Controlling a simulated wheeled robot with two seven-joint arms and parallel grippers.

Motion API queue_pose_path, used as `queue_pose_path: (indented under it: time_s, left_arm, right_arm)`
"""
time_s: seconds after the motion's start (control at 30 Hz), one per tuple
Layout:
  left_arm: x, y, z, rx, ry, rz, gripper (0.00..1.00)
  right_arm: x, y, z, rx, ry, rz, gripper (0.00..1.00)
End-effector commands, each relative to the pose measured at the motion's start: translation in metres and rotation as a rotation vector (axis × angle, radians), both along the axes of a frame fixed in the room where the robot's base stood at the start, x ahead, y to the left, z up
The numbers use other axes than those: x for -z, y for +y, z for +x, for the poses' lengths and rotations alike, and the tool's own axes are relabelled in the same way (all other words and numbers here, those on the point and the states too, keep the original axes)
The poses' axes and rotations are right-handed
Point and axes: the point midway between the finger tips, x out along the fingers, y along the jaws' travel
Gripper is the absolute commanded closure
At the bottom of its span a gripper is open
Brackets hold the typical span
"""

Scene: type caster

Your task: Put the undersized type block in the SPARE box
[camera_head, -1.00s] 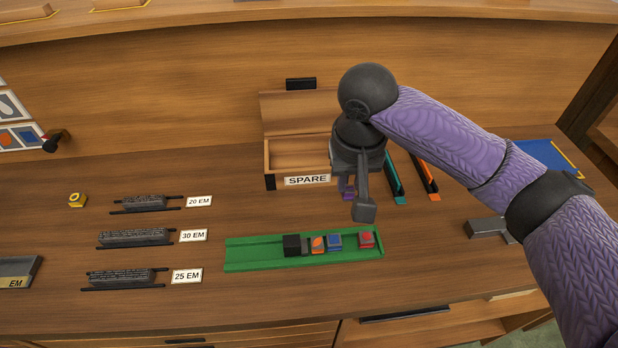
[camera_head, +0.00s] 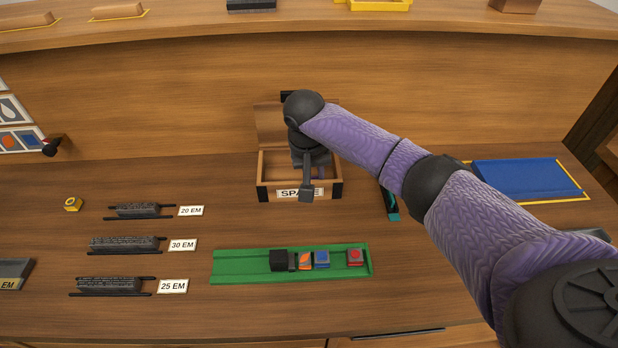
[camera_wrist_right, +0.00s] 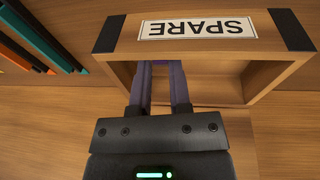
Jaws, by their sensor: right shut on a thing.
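The SPARE box (camera_head: 265,192) is an open wooden box with dark corners, its lid raised at the back and a white SPARE label on its front. It also fills the top of the right wrist view (camera_wrist_right: 122,75). My right gripper (camera_head: 320,172) is over the box, its purple fingers (camera_wrist_right: 160,66) reaching down into the opening behind the label wall. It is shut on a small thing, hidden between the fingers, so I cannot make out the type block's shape. My left gripper is not in view.
A green tray (camera_head: 240,266) holds a black block (camera_head: 279,260), an orange-marked block (camera_head: 305,261), a blue block (camera_head: 322,259) and a red block (camera_head: 355,257). Left are type lines with 20, 30 and 25 EM labels. A blue pad (camera_head: 525,178) lies right.

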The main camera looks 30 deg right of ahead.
Motion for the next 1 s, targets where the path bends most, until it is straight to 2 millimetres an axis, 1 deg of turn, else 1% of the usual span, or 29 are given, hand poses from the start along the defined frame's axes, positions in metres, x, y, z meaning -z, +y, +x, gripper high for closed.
queue_pose_path:
  time_s: [0.03,0.07,0.3,0.4,0.43,0.47,0.5,0.57,0.6,0.87,0.97,1.0]
  left_arm:
    - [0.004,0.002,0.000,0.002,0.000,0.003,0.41]
    - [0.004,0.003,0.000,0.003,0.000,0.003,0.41]
    - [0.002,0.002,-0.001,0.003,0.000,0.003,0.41]
    - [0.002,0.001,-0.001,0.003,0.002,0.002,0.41]
    - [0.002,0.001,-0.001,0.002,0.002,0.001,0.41]
    - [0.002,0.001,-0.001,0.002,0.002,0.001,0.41]
    - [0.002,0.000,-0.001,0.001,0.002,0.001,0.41]
    - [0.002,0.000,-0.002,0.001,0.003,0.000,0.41]
    - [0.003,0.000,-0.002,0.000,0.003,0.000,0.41]
    - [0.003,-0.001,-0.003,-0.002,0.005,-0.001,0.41]
    - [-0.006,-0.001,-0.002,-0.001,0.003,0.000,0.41]
    - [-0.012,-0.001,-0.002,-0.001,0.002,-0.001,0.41]
  right_arm:
    - [0.008,0.000,0.000,0.000,0.001,0.000,1.00]
    - [0.010,0.000,0.000,-0.001,0.000,0.000,1.00]
    - [0.008,0.000,0.000,0.000,-0.001,0.000,1.00]
    - [0.011,0.000,0.000,0.000,0.000,0.000,1.00]
    - [0.011,0.000,0.000,0.000,-0.001,0.000,0.70]
    - [0.011,0.000,0.000,0.000,-0.001,0.000,0.64]
    - [0.011,0.000,0.000,0.000,-0.001,0.000,0.56]
    - [0.011,0.000,0.000,0.000,-0.001,0.000,0.43]
    - [0.011,0.000,0.000,0.000,-0.001,0.000,0.42]
    - [0.008,0.000,0.000,-0.001,-0.002,0.000,0.42]
    - [-0.010,0.003,-0.001,-0.001,-0.004,0.002,0.42]
    - [-0.021,0.005,-0.002,-0.002,-0.005,0.002,0.42]
